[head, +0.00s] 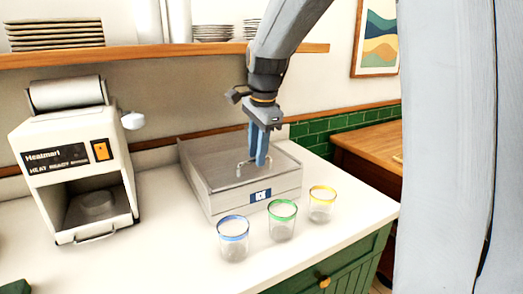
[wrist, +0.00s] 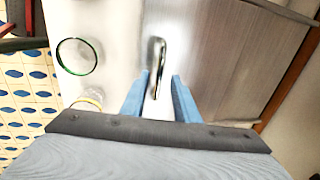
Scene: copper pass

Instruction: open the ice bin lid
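The ice bin (head: 225,203) is a low grey metal box on the white counter, with a blue-and-white label on its front. Its flat lid (head: 215,160) lies down, closed, and carries a thin metal loop handle (head: 239,168) near the front. My gripper (head: 260,163) points down over the lid, with its blue fingers at the handle. In the wrist view the fingers (wrist: 160,82) stand apart, and the near end of the handle (wrist: 157,58) shows between the tips, with a gap on each side. Whether a finger touches the handle or lid I cannot tell.
Glasses with blue (head: 233,240), green (head: 282,220) and yellow (head: 321,205) rims stand just in front of the bin. A white Heatmari machine (head: 70,160) stands to its left. A wooden shelf (head: 150,55) with plates runs above, behind my arm.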

